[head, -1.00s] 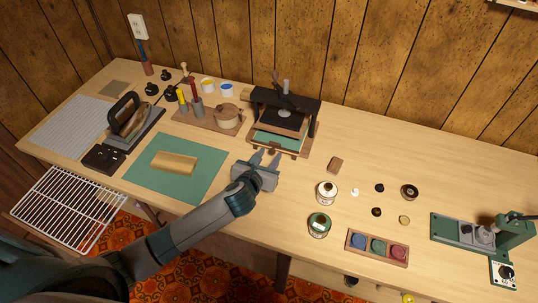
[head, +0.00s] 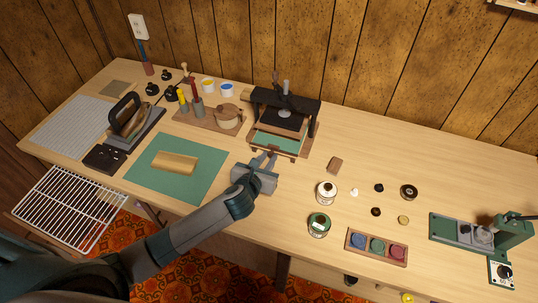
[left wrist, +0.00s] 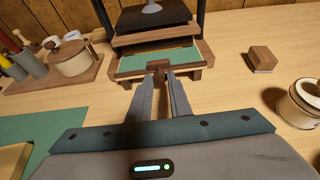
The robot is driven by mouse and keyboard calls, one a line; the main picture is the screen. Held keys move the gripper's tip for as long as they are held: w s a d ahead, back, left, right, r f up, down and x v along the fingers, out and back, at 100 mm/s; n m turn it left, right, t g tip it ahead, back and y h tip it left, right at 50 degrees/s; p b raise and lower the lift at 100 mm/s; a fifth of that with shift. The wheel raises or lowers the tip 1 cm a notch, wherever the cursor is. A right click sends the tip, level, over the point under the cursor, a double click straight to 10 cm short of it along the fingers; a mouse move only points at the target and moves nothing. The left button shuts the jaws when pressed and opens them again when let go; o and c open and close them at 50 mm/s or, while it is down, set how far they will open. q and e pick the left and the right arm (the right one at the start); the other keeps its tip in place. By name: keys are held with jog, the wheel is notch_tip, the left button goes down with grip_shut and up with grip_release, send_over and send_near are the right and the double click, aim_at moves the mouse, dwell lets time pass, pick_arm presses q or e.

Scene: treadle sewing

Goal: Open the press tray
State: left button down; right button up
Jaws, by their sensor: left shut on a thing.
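The black press (head: 284,105) stands at the back of the table, with a wooden tray (head: 277,142) low at its front. The tray has a green floor, and part of it shows in front of the upper plate. In the left wrist view the tray (left wrist: 158,62) has a brown front rail with a small knob (left wrist: 158,67) at its middle. My left gripper (head: 265,158) reaches in from the front, its fingers shut on the knob. In the left wrist view the fingertips (left wrist: 159,76) hide part of the knob. My right gripper is not in view.
A small wooden block (head: 335,165) and a white jar (head: 326,192) stand to the right of the gripper. A green mat (head: 205,185) with a tan piece lies to the left. A wooden tool stand (head: 210,120) is left of the press.

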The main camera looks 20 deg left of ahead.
pick_arm(q)
jog(key=s+p, duration=0.1)
jog(key=s, duration=0.3)
jog(key=s+p, duration=0.2)
jog(key=s, duration=0.3)
jog(key=s+p, duration=0.2)
jog(key=s, duration=0.3)
jog(key=shift+a, duration=0.25)
jog(key=shift+s+p, duration=0.3)
jog(key=shift+s, duration=0.25)
jog(key=c, duration=1.7)
grip_release()
jog(key=shift+o, duration=0.3)
jog(key=shift+s, duration=0.15)
